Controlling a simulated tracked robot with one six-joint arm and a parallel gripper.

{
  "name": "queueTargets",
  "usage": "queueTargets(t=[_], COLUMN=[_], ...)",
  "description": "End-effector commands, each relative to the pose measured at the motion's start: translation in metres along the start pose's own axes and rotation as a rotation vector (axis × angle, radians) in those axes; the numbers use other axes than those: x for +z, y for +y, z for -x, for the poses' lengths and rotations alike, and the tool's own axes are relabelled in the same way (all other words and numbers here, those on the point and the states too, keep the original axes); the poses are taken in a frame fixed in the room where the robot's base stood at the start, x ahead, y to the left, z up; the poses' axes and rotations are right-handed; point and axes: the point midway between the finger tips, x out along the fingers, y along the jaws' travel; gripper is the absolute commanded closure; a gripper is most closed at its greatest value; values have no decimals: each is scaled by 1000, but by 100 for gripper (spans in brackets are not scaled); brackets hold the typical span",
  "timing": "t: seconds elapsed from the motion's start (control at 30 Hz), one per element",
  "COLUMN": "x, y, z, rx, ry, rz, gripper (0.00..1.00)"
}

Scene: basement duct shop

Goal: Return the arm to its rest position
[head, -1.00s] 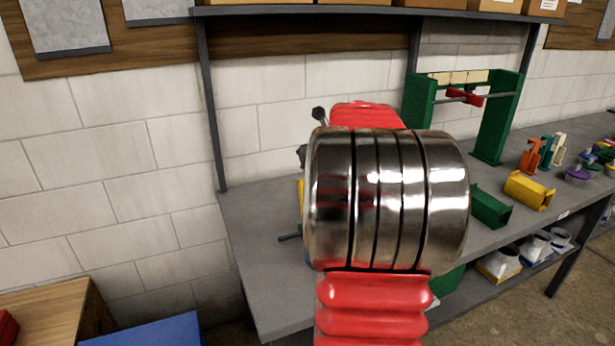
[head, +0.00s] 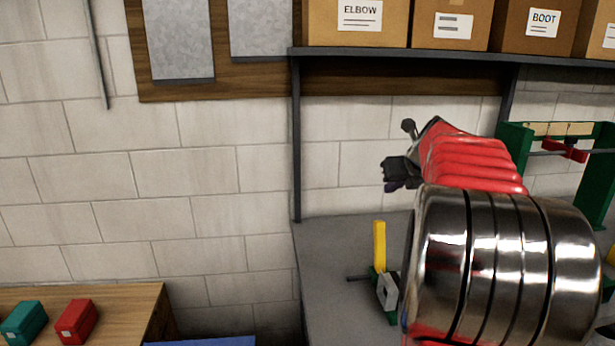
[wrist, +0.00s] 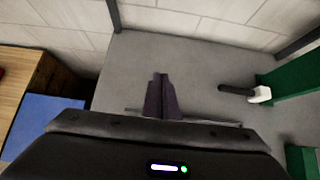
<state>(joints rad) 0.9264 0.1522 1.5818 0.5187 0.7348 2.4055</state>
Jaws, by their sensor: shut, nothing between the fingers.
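My arm, with red ribbed sleeves and a shiny banded metal joint, fills the lower right of the head view. My gripper (head: 398,172) is the dark end piece left of the upper red sleeve, in front of the block wall. In the wrist view my gripper (wrist: 161,96) shows two dark fingers together, shut and empty, over the grey bench top (wrist: 205,75). Part of the bench is hidden behind my arm in the head view.
A yellow and green tool (head: 380,250) stands on the bench left of my arm. A green frame (head: 597,180) stands at the right. Labelled boxes (head: 352,32) sit on the shelf above. A wooden table (head: 120,305) holds teal and red boxes at lower left.

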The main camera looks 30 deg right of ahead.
Motion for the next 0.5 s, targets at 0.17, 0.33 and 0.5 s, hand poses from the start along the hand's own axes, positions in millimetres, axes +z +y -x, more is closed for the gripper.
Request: queueTargets(t=[0.17,0.33,0.5], x=[0,0,-2], y=[1,1,1], z=[0,0,0], rx=[1,1,3], ry=[0,0,9], rz=[1,51,226], gripper=[100,100,100])
